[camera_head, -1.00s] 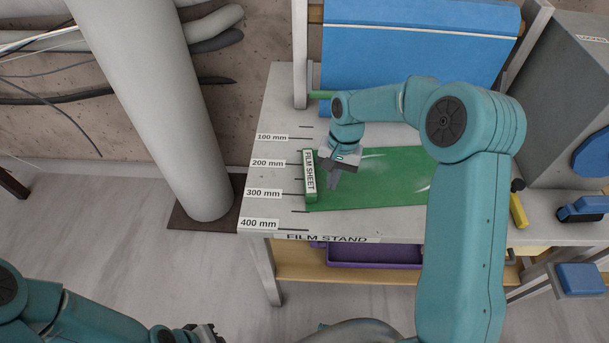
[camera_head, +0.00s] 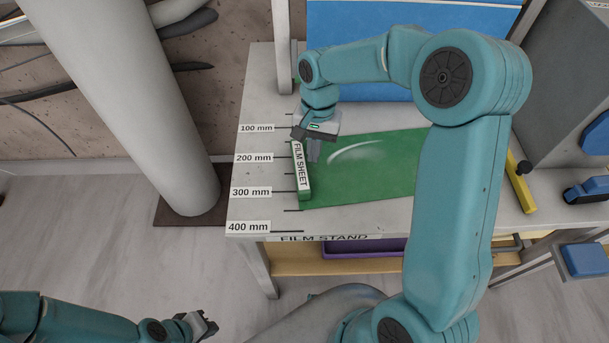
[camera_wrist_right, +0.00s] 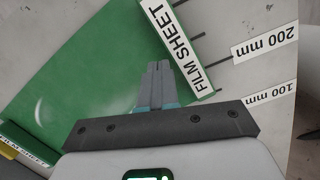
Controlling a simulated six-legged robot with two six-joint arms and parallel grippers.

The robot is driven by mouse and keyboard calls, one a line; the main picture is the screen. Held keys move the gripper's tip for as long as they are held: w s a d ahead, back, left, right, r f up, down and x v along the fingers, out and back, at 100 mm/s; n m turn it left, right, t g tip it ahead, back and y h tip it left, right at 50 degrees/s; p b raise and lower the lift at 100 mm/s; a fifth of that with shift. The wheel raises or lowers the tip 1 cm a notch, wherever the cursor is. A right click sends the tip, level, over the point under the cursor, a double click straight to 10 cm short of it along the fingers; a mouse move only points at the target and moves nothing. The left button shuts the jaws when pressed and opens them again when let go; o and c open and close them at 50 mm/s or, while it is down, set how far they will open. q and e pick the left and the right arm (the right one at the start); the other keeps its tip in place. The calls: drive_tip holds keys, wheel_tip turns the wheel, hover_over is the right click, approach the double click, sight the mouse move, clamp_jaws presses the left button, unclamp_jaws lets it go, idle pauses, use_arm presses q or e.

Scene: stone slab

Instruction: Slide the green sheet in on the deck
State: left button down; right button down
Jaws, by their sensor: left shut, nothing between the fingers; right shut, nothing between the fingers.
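The green sheet (camera_head: 375,170) lies flat on the pale deck (camera_head: 262,205) labelled FILM STAND. Its left end carries a green bar with a FILM SHEET label (camera_head: 301,168), beside the millimetre scale, from roughly 150 to past 300 mm. In the right wrist view the sheet (camera_wrist_right: 110,75) and its labelled bar (camera_wrist_right: 180,48) also show. My right gripper (camera_head: 314,157) is shut and empty over the sheet, just right of the bar; its fingers (camera_wrist_right: 158,68) point toward the bar. I cannot tell whether they touch the sheet. My left gripper (camera_head: 208,322) is shut and empty, low in front of the stand.
A second FILM SHEET label (camera_wrist_right: 25,145) shows at the wrist view's lower left. A blue panel (camera_head: 400,25) stands behind the deck. A yellow bar (camera_head: 520,182) lies to the right. A grey column (camera_head: 150,100) stands left of the stand. A purple tray (camera_head: 360,247) is below.

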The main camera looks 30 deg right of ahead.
sight(307, 190)
drive_tip(key=s+a, duration=0.4)
drive_tip(key=a, duration=0.1)
drive_tip(key=shift+s+p, duration=0.3)
drive_tip(key=shift+s, duration=0.1)
drive_tip(key=shift+s+a+f, duration=0.15)
drive_tip(key=shift+a, duration=0.05)
drive_tip(key=shift+s+d+f, duration=0.1)
drive_tip(key=shift+s+f, duration=0.1)
drive_tip(key=shift+f, duration=0.4)
drive_tip(key=shift+f, duration=0.1)
drive_tip(key=shift+w+d, duration=0.8)
drive_tip(key=shift+w, duration=0.15)
drive_tip(key=shift+w+d, duration=0.1)
drive_tip(key=shift+d, duration=0.1)
